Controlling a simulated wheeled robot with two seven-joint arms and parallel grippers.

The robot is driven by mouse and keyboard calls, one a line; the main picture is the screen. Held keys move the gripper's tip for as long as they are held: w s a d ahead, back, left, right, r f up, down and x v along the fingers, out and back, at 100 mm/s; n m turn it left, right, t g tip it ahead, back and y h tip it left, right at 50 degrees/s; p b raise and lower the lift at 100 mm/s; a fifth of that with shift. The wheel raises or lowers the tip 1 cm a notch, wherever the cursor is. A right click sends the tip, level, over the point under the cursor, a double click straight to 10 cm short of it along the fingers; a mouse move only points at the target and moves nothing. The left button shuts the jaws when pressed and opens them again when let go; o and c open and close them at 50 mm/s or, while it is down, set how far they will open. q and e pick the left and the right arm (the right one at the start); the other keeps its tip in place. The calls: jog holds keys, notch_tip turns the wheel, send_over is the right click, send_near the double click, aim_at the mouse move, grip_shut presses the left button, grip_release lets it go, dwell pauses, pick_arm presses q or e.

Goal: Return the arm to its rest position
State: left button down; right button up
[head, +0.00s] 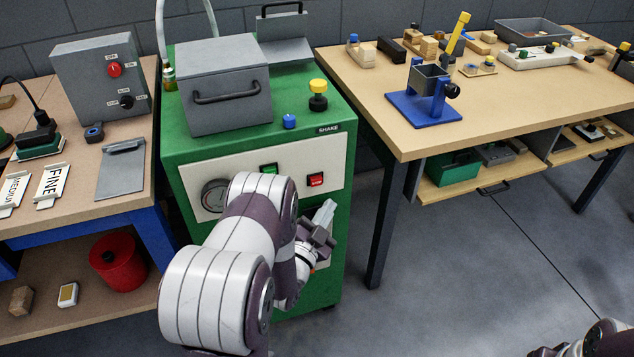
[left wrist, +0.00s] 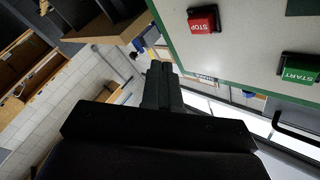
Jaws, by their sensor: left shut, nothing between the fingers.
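My left arm reaches in from the bottom of the head view. Its gripper (head: 322,222) is shut and empty, in front of the green machine (head: 335,190), to the right of its front panel's middle. In the left wrist view the shut fingers (left wrist: 162,85) show close together with nothing between them. The red stop button (head: 316,180) is just above the gripper in the head view, and it also shows in the left wrist view (left wrist: 203,19). The green start button (head: 269,169) is to its left, partly beside my arm.
A wooden bench (head: 400,110) on the right carries a blue stand (head: 425,108) and several blocks. A left bench (head: 125,185) holds a grey control box (head: 100,80) and sanding signs. A red bucket (head: 118,262) is on its lower shelf. The floor (head: 460,270) at right is clear.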

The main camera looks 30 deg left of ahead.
pick_arm(q)
jog(key=s+f+n+g, duration=0.5)
jog(key=f+g, duration=0.6)
jog(key=f, duration=0.1)
jog(key=s+d+r+n+g, duration=0.2)
jog(key=s+d+g, duration=0.1)
jog(key=s+g, duration=0.3)
jog(key=s+d+r+g+h, duration=0.1)
jog(key=s+d+r+g, duration=0.2)
jog(key=s+d+r, duration=0.5)
notch_tip(320, 180, up, 21)
jog(key=w+t+p, duration=0.1)
jog(key=p, duration=1.5)
jog(key=shift+f+m+t, duration=0.15)
jog(key=shift+m+t, duration=0.15)
jog(key=shift+t, duration=0.1)
